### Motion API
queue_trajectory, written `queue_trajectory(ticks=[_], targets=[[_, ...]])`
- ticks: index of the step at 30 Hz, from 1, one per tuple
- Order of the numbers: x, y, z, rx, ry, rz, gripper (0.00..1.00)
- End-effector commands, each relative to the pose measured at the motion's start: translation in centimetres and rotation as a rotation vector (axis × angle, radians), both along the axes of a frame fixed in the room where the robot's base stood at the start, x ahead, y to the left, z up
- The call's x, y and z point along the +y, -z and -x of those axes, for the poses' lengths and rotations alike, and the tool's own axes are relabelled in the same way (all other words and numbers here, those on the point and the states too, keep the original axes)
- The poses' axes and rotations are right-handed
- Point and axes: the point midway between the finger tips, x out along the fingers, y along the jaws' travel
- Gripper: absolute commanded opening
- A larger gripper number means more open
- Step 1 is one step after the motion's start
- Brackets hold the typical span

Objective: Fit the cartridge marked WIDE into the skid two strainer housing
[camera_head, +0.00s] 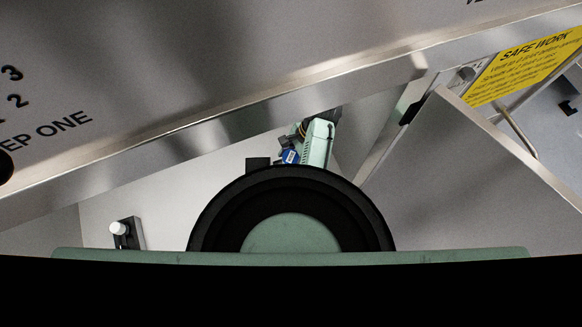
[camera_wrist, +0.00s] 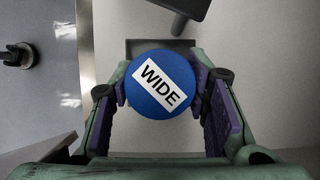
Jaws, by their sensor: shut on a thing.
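The cartridge (camera_wrist: 160,84) has a round blue top with a white label reading WIDE. In the wrist view it sits between the purple pads of my gripper (camera_wrist: 163,88), which is shut on it. In the head view, my gripper (camera_head: 292,148) is small and partly hidden, with the blue cartridge (camera_head: 290,157) at its end. The cartridge's lower body is hidden beneath its top in the wrist view. I cannot make out the skid two strainer housing in either view.
A large slanted metal panel (camera_head: 190,70), with partly cut-off lettering reading EP ONE, fills the upper left. Another metal panel (camera_head: 470,190) stands at right, below a yellow SAFE WORK sign (camera_head: 525,68). A black fitting with a white knob (camera_head: 126,232) is at lower left.

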Motion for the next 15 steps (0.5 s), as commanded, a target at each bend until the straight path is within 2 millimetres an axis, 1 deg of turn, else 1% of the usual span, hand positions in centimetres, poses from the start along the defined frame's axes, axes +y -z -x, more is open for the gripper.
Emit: queue_trajectory(ticks=[1, 5, 10, 12, 15], targets=[[0.0, 0.7, 0.0, 0.000, 0.001, 0.000, 0.10], [0.0, 1.9, 0.0, 0.002, 0.001, 0.000, 0.10], [0.0, 4.1, 0.1, 0.002, 0.000, 0.000, 0.10], [0.0, 4.5, 0.0, 0.000, 0.000, 0.000, 0.10], [0.0, 4.5, 0.0, 0.000, 0.000, 0.001, 0.10]])
